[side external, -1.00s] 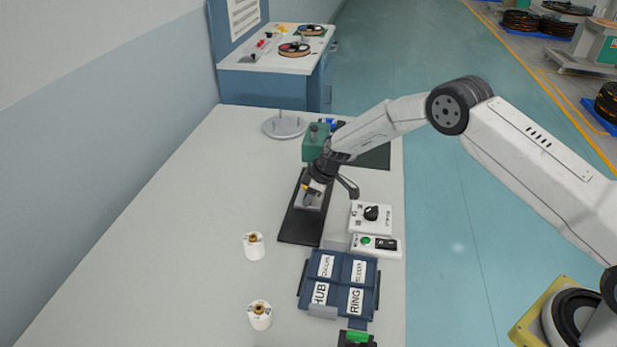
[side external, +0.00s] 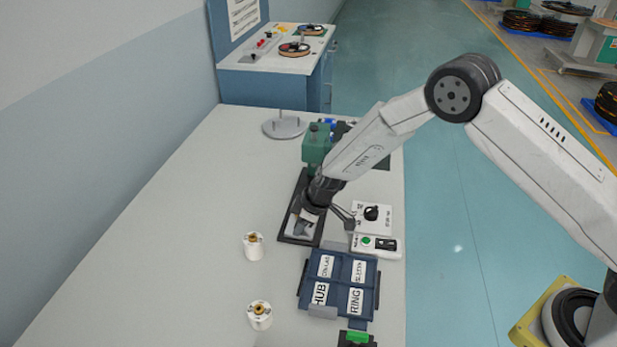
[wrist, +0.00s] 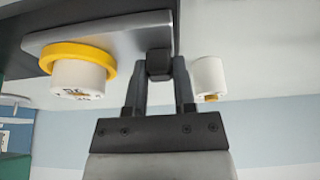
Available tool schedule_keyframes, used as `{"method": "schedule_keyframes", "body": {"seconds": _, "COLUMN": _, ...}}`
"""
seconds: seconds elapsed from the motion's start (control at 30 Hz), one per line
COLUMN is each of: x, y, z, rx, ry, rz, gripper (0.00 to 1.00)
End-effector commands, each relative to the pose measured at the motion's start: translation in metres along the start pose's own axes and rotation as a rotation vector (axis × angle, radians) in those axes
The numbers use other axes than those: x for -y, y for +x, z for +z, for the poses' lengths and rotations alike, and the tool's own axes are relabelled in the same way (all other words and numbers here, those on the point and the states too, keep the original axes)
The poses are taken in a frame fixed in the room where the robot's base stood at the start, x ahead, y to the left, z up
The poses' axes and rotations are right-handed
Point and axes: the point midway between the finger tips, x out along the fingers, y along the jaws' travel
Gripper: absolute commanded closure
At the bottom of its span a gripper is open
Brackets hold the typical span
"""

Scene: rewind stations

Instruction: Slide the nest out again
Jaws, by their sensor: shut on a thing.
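The nest (side external: 297,229) is a grey metal plate at the near end of a black slide base (side external: 289,240). In the wrist view the nest plate (wrist: 118,33) carries a white cylinder (wrist: 80,75) seated in a yellow ring (wrist: 70,53). My gripper (wrist: 159,70) is shut on a small dark block at the plate's edge. In the side view my gripper (side external: 310,213) is over the nest and partly hides it. A green press-like unit (side external: 315,143) stands at the far end of the base, apart from the nest.
Two white cylinders with brass centres (side external: 254,246) (side external: 260,314) stand on the table left of the base. A blue labelled tray (side external: 340,284) lies nearer. A dial box (side external: 371,216) and a switch box (side external: 377,245) sit at right. The table's left side is clear.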

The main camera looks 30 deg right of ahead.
Motion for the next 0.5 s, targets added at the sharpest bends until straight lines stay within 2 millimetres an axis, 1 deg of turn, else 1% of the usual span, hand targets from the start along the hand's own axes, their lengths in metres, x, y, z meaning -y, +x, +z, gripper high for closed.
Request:
{"method": "schedule_keyframes", "body": {"seconds": 0.03, "x": 0.0053, "y": 0.0003, "z": -0.0009, "rx": 0.003, "ry": -0.002, "rz": -0.01, "gripper": 1.0}}
{"method": "schedule_keyframes", "body": {"seconds": 0.23, "x": 0.0069, "y": 0.0005, "z": -0.0008, "rx": 0.004, "ry": -0.003, "rz": -0.015, "gripper": 1.0}}
{"method": "schedule_keyframes", "body": {"seconds": 0.27, "x": 0.0072, "y": 0.0005, "z": -0.0009, "rx": 0.005, "ry": -0.003, "rz": -0.015, "gripper": 0.61}}
{"method": "schedule_keyframes", "body": {"seconds": 0.3, "x": 0.0071, "y": 0.0005, "z": -0.0008, "rx": 0.005, "ry": -0.003, "rz": -0.016, "gripper": 0.49}}
{"method": "schedule_keyframes", "body": {"seconds": 0.33, "x": 0.0069, "y": 0.0005, "z": -0.0007, "rx": 0.005, "ry": -0.003, "rz": -0.015, "gripper": 0.39}}
{"method": "schedule_keyframes", "body": {"seconds": 0.37, "x": 0.0065, "y": 0.0005, "z": -0.0007, "rx": 0.005, "ry": -0.003, "rz": -0.014, "gripper": 0.32}}
{"method": "schedule_keyframes", "body": {"seconds": 0.5, "x": 0.0052, "y": 0.0004, "z": -0.0004, "rx": 0.004, "ry": -0.002, "rz": -0.012, "gripper": 0.32}}
